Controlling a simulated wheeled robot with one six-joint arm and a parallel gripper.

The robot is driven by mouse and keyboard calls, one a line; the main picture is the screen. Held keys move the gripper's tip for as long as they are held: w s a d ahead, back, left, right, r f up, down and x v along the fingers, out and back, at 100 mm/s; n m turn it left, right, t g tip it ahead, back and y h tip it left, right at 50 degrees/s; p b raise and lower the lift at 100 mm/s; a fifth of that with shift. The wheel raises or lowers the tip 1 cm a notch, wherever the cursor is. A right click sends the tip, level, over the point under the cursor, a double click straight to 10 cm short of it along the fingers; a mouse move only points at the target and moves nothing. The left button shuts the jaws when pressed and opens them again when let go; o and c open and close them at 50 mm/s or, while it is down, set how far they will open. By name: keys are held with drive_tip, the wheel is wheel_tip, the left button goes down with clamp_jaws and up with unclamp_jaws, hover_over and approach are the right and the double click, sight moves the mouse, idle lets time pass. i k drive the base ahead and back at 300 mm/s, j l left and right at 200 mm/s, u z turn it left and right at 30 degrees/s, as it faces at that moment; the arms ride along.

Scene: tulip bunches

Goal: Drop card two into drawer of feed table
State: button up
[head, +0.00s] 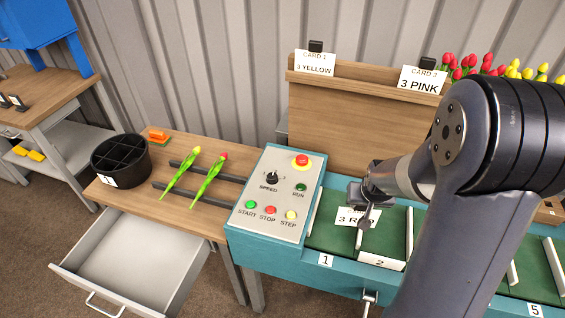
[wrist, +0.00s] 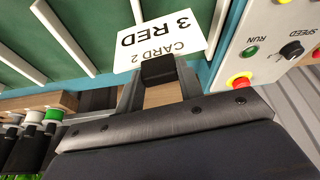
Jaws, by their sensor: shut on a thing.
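Card two, a white card marked "3 RED" (head: 350,218), is held by my gripper (head: 364,196) over the green pockets of the teal conveyor, right of the control panel. In the wrist view the card (wrist: 165,38) reads "CARD 2 3 RED" upside down, and my gripper (wrist: 160,70) is shut on its black clip. The feed table (head: 205,215) stands at the left. Its grey drawer (head: 135,260) is pulled open at the front, and the visible part of its inside is empty.
Two tulips (head: 195,180) lie on dark rails on the feed table, beside a black divided bin (head: 120,160). The control panel (head: 278,195) lies between my gripper and the feed table. Cards one (head: 315,63) and three (head: 420,80) are clipped on the wooden board behind.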

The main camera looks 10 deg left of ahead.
sight(158, 256)
drive_tip(key=j+z, duration=0.1)
drive_tip(key=z, duration=0.3)
drive_tip(key=k+j+z, duration=0.1)
drive_tip(key=z, duration=0.35)
drive_tip(key=k+j+z, duration=0.1)
drive_tip(key=z, duration=0.3)
drive_tip(key=k+j+z, duration=0.15)
drive_tip(key=z, duration=0.25)
drive_tip(key=k+j+z, duration=0.1)
drive_tip(key=z, duration=0.3)
drive_tip(key=k+z, duration=0.45)
drive_tip(key=z, duration=0.3)
drive_tip(key=k+z, duration=0.3)
drive_tip(key=k, duration=0.3)
drive_tip(key=k+u, duration=0.1)
drive_tip(key=u, duration=0.25)
drive_tip(key=k+j+u, duration=0.1)
drive_tip(key=u, duration=0.65)
drive_tip(key=j+u, duration=0.1)
drive_tip(key=u, duration=0.35)
drive_tip(key=k+j+u, duration=0.1)
drive_tip(key=u, duration=0.35)
drive_tip(key=j+u, duration=0.1)
drive_tip(key=u, duration=0.35)
drive_tip(key=j+u, duration=0.1)
drive_tip(key=u, duration=0.35)
drive_tip(key=j+u, duration=0.1)
drive_tip(key=u, duration=0.35)
